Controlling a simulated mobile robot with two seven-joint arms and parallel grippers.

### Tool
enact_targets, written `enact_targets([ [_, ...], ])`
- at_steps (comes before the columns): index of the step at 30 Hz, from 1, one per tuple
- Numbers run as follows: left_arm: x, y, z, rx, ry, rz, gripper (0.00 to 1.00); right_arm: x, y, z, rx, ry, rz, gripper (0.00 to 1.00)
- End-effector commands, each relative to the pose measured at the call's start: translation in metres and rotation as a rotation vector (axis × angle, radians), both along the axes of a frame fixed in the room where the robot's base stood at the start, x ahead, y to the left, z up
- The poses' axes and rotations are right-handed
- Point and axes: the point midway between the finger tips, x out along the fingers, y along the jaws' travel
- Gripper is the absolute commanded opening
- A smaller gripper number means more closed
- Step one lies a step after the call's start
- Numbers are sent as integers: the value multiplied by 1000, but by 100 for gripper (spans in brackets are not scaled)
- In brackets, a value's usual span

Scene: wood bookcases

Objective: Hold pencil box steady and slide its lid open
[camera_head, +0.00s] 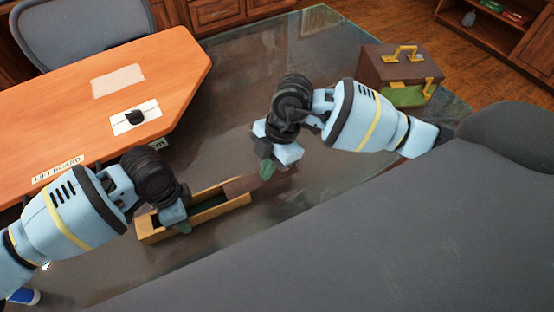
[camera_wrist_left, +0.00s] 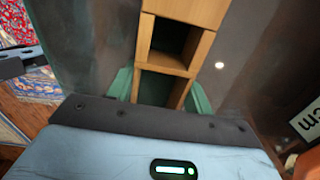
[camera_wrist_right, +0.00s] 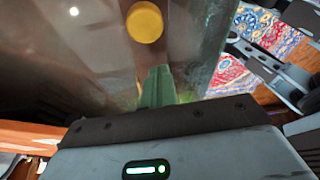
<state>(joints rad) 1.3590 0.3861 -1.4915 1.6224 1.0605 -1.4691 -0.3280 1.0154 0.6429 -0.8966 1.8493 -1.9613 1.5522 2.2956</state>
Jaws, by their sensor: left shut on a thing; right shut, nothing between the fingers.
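The pencil box (camera_head: 222,209) is a long, light wooden box on the glass table. In the left wrist view the box (camera_wrist_left: 163,68) shows an open, dark compartment, a cross divider and part of a second compartment. My left gripper (camera_head: 180,217) is shut across the box near its left end, a green finger on each side. A brown flat piece, apparently the lid (camera_head: 238,186), shows at the box's right end, partly behind my right gripper. My right gripper (camera_head: 266,168) is shut and empty, above that end. Its closed green fingers (camera_wrist_right: 156,86) point towards a round yellow disc (camera_wrist_right: 145,22).
A brown case with yellow handles (camera_head: 385,68) stands at the back right of the glass table (camera_head: 235,60). An orange wooden desk (camera_head: 70,125) lies at left, with a chair behind it. A dark grey surface (camera_head: 350,240) fills the front right.

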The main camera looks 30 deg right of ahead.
Motion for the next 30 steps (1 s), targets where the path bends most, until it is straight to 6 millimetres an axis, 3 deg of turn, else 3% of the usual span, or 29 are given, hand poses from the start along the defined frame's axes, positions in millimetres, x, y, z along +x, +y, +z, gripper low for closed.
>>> enact_targets([
  [1,0,0,0,0,-1,0,20,-1,7,4,2,-4,2,0],
  [12,0,0,0,0,0,0,20,5,-20,74,0,-4,0,0],
  [18,0,0,0,0,0,0,20,6,-26,92,0,-2,-1,0],
  [26,0,0,0,-1,0,0,20,5,-27,95,0,-1,0,0],
  [27,0,0,0,0,0,0,52,5,-27,95,0,-1,0,0],
  [30,0,0,0,0,0,0,65,5,-27,95,0,-1,0,0],
])
